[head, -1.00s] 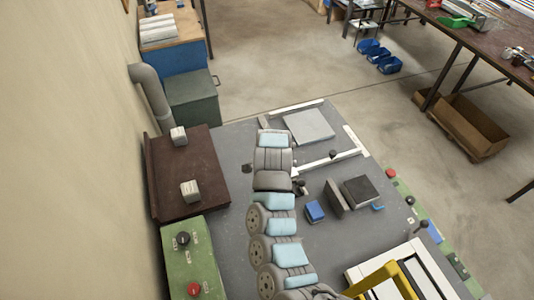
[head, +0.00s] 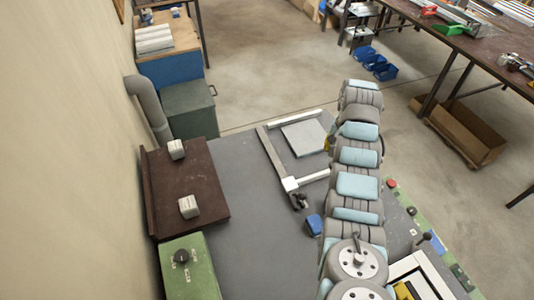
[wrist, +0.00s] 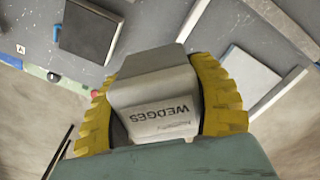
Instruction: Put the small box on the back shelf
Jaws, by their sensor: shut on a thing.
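The small box (wrist: 160,90), pale grey and printed "WEDGES", sits between the yellow fingers of my gripper (wrist: 155,78) in the wrist view. My gripper is shut on it, with a finger along each side. In the head view my arm reaches out over the right part of the bench, and a bit of yellow shows beside it; the held box is hidden there. A brown shelf board (head: 185,220) with a raised edge stands at the left by the wall. Two small light boxes stand on it, one farther back (head: 176,149) and one nearer (head: 188,207).
A grey plate (head: 304,138) lies inside a pale bar frame (head: 291,184) on the bench. A blue block (head: 314,224) lies close to my arm. A dark block (wrist: 91,31) shows in the wrist view. A green control box (head: 188,270) stands front left. The bench's left-middle is clear.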

